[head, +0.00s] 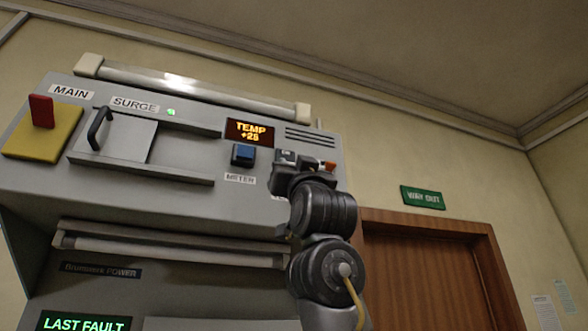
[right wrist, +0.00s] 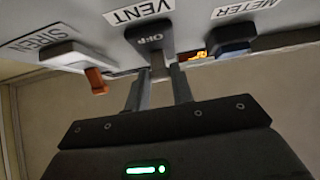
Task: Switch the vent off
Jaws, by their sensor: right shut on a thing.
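The vent switch (right wrist: 150,38) is a dark block under the VENT label in the right wrist view, where the console appears upside down. Small lettering on it looks like OFF. My right gripper (right wrist: 158,75) has its two fingers on either side of the switch's lever and is shut on it. In the head view my right gripper (head: 284,174) is at the console's right side, below the vent slots. It hides most of the vent switch and its label there. My left gripper is not in view.
Close beside are the blue meter button (head: 243,155) and the siren switch (right wrist: 78,58) with its orange tip. The console (head: 190,215) also has a TEMP display (head: 250,132), a black-handled sliding cover (head: 115,138) and a red main lever (head: 41,111). A door (head: 430,275) stands right.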

